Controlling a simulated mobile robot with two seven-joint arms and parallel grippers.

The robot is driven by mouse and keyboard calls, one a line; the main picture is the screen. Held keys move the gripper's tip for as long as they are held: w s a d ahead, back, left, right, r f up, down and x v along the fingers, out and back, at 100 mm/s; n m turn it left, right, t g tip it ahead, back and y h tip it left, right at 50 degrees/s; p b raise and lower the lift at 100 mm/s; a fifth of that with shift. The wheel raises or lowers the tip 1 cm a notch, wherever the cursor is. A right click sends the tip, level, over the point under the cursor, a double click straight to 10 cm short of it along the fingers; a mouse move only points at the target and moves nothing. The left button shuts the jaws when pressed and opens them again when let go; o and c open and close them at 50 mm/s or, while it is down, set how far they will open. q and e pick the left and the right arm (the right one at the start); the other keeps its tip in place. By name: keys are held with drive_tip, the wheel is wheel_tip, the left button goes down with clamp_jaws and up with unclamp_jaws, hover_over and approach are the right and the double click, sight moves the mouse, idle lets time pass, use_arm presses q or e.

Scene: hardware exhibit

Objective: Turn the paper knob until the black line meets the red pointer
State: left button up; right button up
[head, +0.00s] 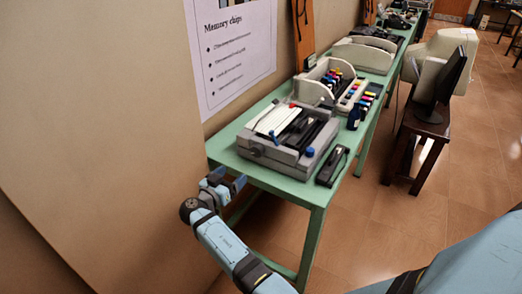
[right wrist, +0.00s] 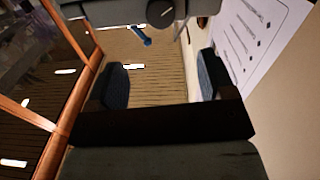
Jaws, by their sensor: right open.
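The grey machine (head: 288,135) sits on the near end of the green table. A small dark round knob (head: 254,151) is on its left-hand side. In the right wrist view, a dark round knob (right wrist: 160,12) with a thin light mark shows at the top edge, partly cut off. I cannot make out a black line or a red pointer beside it. My right gripper (head: 228,180) is open and empty, below and left of the machine near the table corner. Its two fingers (right wrist: 162,84) are apart, with the knob beyond them, not touching. My left gripper is not in view.
A blue lever (right wrist: 140,36) sticks out near the knob. A black stapler-like object (head: 332,166) lies right of the machine on the green table (head: 307,193). The wall with a poster (head: 232,50) is close on the left.

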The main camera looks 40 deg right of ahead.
sight(256, 153)
drive_tip(key=p+x, duration=0.2)
drive_tip(key=x, duration=1.1)
drive_tip(key=shift+w+d+r, duration=0.1)
drive_tip(key=shift+w+d, duration=0.05)
drive_tip(key=shift+d, duration=0.15)
drive_tip(key=shift+c, duration=0.2)
drive_tip(key=c, duration=0.9)
